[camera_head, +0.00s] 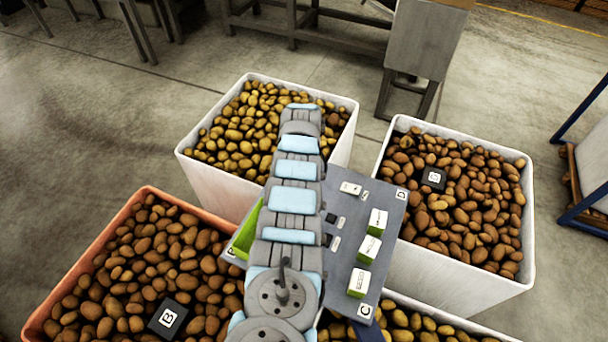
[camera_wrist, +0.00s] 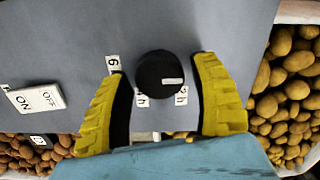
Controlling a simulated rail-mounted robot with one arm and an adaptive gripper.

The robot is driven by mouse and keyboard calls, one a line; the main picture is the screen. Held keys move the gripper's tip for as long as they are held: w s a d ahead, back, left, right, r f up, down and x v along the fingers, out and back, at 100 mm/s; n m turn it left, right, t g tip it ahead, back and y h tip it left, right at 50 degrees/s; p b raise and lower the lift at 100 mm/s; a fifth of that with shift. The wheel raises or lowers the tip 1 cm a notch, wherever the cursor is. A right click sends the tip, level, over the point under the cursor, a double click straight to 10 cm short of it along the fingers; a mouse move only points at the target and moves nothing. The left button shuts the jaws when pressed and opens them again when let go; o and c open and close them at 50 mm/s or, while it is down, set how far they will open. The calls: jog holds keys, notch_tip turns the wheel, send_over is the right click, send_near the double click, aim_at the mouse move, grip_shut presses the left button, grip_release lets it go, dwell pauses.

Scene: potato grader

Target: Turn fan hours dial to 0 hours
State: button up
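The dial (camera_wrist: 158,74) is a round black knob on a grey panel (camera_wrist: 215,20) in the wrist view. Its white mark points to the right, slightly downward in the picture. Small white number labels sit around it: one reads like 6 (camera_wrist: 113,64), and two below are partly hidden and hard to read. My gripper (camera_wrist: 163,66) is open, with yellow fingers on both sides of the dial. A gap shows on the left; the right finger is very close to the knob, and I cannot tell if it touches. In the head view my arm hides the dial and gripper.
An ON/OFF switch plate (camera_wrist: 35,98) is left of the dial in the wrist view. In the head view the panel (camera_head: 338,285) carries several white-green blocks (camera_head: 377,222). Potato bins surround it: orange (camera_head: 42,310), white at the back (camera_head: 225,195) and white at right (camera_head: 450,275).

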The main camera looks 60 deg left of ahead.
jog(key=shift+o, duration=0.3)
jog(key=shift+r, duration=0.2)
notch_tip(320, 180, up, 2)
notch_tip(320, 180, up, 10)
jog(key=shift+f, duration=0.15)
dwell(0.4)
dwell(0.4)
